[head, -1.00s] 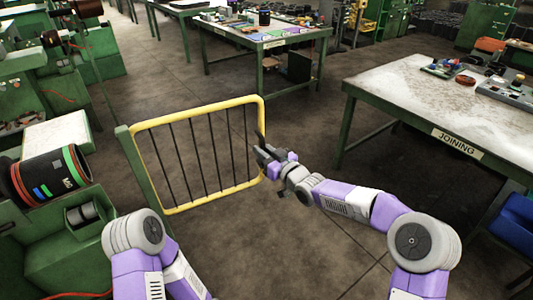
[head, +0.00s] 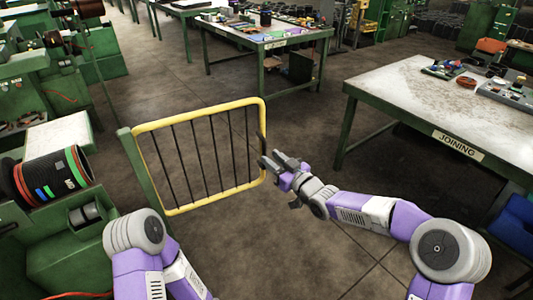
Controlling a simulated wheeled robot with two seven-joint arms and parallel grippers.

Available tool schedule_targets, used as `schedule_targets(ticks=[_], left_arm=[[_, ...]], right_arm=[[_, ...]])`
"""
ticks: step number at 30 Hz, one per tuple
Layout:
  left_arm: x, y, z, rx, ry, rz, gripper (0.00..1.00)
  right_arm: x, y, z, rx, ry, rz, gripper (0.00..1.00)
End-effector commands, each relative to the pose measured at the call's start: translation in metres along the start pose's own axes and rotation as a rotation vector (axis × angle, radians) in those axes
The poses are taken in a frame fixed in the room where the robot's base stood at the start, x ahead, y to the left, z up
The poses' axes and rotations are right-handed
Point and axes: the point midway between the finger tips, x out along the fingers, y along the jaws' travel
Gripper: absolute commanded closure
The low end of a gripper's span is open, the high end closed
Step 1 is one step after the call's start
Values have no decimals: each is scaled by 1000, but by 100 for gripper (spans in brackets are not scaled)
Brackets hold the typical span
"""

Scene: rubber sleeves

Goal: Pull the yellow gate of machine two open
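The yellow gate (head: 199,112) has a yellow tube frame with thin dark bars. It hangs from a green post (head: 143,165) on its left side and reaches out to the right over bare floor. A dark upright piece (head: 262,144) shows at its free right edge, perhaps a handle. My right gripper (head: 274,160) is just right of that edge, with its two dark fingers apart and nothing seen between them. A small gap seems to lie between the fingers and the frame. My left arm shows at the lower left, but its gripper is out of view.
A green machine with a black drum (head: 50,175) stands left of the post. The table marked JOINING (head: 415,85) is at the right, and another laden table (head: 262,40) is behind. The floor (head: 250,240) in front of the gate is clear.

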Motion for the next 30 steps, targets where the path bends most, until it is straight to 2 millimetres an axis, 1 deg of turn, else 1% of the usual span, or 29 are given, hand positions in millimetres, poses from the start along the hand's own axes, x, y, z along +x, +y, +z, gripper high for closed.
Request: schedule_targets(ticks=[1, 3, 7, 11, 23, 25, 26, 29, 30], left_arm=[[-2, 1, 0, 0, 0, 0, 57], [-3, 1, 0, 0, 0, 0, 57], [-4, 2, 0, 0, 0, 0, 57], [-4, 2, 0, 0, 0, 0, 57], [-4, 2, 0, 0, 0, 0, 57], [-6, 2, 0, 0, 0, 0, 57], [-6, 2, 0, 0, 0, 0, 57], [-11, 4, 0, 0, 0, 0, 57], [-14, 5, 0, 0, 0, 0, 57]], right_arm=[[-8, 1, -1, -1, -1, 2, 66], [-16, 0, -1, -1, -1, 0, 66], [-26, 0, 0, -1, 0, -1, 66], [-28, -1, 0, -1, 1, -1, 66], [-28, 0, 1, 2, -2, -1, 66], [-30, 0, 10, 21, -23, 5, 66], [-31, 0, 18, 36, -40, 10, 66], [-41, -2, 61, 128, -141, 39, 66], [-48, -4, 84, 179, -199, 56, 66]])
